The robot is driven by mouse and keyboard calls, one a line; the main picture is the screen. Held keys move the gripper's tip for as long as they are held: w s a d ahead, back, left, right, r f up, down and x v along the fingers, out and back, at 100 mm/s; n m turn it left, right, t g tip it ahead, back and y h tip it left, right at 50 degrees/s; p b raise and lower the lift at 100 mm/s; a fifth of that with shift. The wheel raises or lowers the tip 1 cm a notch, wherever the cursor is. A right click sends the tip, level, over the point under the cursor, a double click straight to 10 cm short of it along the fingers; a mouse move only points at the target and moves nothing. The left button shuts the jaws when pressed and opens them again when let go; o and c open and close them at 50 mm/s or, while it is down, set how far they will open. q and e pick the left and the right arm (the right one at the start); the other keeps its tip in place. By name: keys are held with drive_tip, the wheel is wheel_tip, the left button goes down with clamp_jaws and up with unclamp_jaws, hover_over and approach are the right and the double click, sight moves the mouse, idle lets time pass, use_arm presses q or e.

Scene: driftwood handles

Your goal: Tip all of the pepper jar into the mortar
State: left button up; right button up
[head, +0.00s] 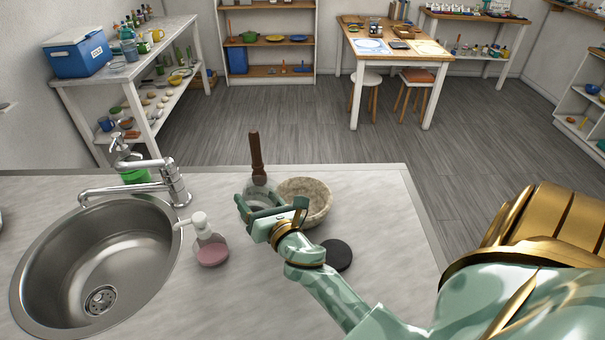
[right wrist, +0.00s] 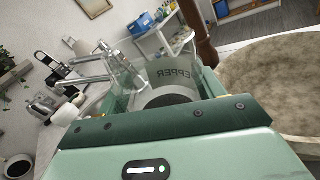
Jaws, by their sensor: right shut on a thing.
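The pepper jar (head: 259,183) is clear glass, with its lettering showing in the right wrist view (right wrist: 172,76). My right gripper (head: 264,208) is shut on the jar, just left of the mortar. A dark brown driftwood handle (head: 256,152) stands up at the jar; its lower end is hidden. The mortar (head: 318,195) is a speckled stone bowl on the counter, partly hidden by my gripper. Its rim also fills the right side of the right wrist view (right wrist: 270,75). I cannot tell how much pepper is in the jar. My left gripper is not in view.
A round steel sink (head: 60,265) with a tap (head: 135,188) is on the left of the counter (head: 385,190). A pink soap dispenser (head: 211,250) stands left of my gripper. A black disc (head: 337,255) lies in front of the mortar. The counter right of the mortar is clear.

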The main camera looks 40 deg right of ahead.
sight(264, 183)
drive_tip(key=shift+s+d+r+m+p, duration=0.1)
drive_tip(key=shift+d+r+m+p, duration=0.2)
drive_tip(key=shift+d+m, duration=0.5)
drive_tip(key=shift+d+r+m+p, duration=0.15)
drive_tip(key=shift+r+m+p, duration=0.6)
drive_tip(key=shift+p, duration=0.15)
drive_tip(key=shift+s+d+r+m+p, duration=0.1)
drive_tip(key=shift+d+r+m+p, duration=0.2)
drive_tip(key=shift+r+m+p, duration=0.2)
drive_tip(key=shift+f, duration=0.5)
drive_tip(key=shift+d+f+m, duration=0.1)
drive_tip(key=shift+m, duration=0.55)
drive_tip(key=shift+f+m, duration=0.15)
drive_tip(key=shift+m, duration=0.25)
drive_tip(key=shift+f+m, duration=0.15)
drive_tip(key=shift+m, duration=0.35)
drive_tip(key=shift+r+m+p, duration=0.4)
drive_tip(key=shift+r+m, duration=0.05)
drive_tip(key=shift+m, duration=0.45)
